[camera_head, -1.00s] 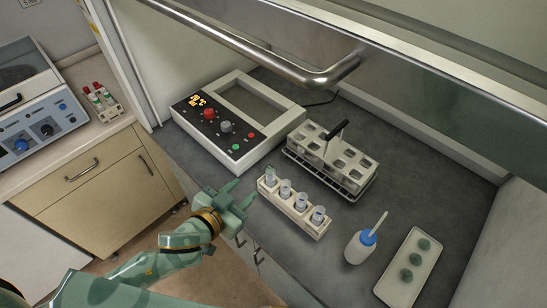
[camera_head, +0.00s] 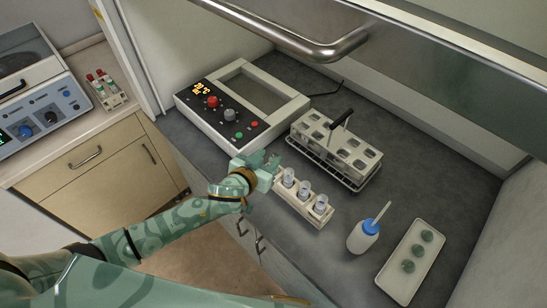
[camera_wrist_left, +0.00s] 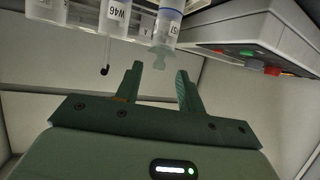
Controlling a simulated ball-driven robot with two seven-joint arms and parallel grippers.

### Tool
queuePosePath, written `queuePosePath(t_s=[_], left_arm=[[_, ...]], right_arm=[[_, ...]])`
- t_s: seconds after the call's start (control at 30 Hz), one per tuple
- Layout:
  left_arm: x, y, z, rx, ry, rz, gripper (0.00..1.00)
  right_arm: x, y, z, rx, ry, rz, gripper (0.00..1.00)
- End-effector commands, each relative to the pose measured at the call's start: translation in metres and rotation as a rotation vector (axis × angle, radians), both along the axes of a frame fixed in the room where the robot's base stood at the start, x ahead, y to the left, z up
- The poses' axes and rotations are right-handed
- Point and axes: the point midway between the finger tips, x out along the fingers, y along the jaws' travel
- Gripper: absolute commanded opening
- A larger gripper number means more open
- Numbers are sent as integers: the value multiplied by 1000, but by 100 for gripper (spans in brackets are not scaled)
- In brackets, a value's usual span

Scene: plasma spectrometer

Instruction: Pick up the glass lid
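In the left wrist view, which looks upside down, a pale green translucent glass lid (camera_wrist_left: 159,56) sits on the end of a labelled vial (camera_wrist_left: 168,22). My open left gripper (camera_wrist_left: 160,68) has its two fingers on either side, with the lid just at or beyond the fingertips. I see gaps and no clear grip. In the head view my left gripper (camera_head: 268,162) is at the left end of the small vial rack (camera_head: 306,212) and hides the leftmost vial and its lid. Three greenish lids (camera_head: 418,251) lie in a white tray (camera_head: 393,283). My right gripper is not in view.
A wire-based rack with a black handle (camera_head: 340,165) stands behind the vial rack. A control box with knobs (camera_head: 222,120) is at the back left. A white bottle with a blue cap (camera_head: 363,237) stands right. A metal bar (camera_head: 300,45) crosses above.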

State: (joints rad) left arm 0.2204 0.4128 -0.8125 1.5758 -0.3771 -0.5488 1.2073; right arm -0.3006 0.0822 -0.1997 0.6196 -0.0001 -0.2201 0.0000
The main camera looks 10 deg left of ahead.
Motion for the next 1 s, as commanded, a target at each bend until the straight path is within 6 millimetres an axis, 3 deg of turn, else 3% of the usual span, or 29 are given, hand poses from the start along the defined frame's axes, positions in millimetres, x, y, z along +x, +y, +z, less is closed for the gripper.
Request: queuePosePath(t_s=[0.2,0.47,0.6,0.63,1.0], left_arm=[[28,-11,-14,1,-1,0,39],[31,-12,-15,0,0,0,39],[31,-12,-15,0,0,0,3],[31,-12,-15,0,0,0,0],[31,-12,-12,-1,0,0,0]], right_arm=[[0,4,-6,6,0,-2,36],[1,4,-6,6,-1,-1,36],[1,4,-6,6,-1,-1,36],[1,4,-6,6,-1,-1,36],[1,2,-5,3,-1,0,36]])
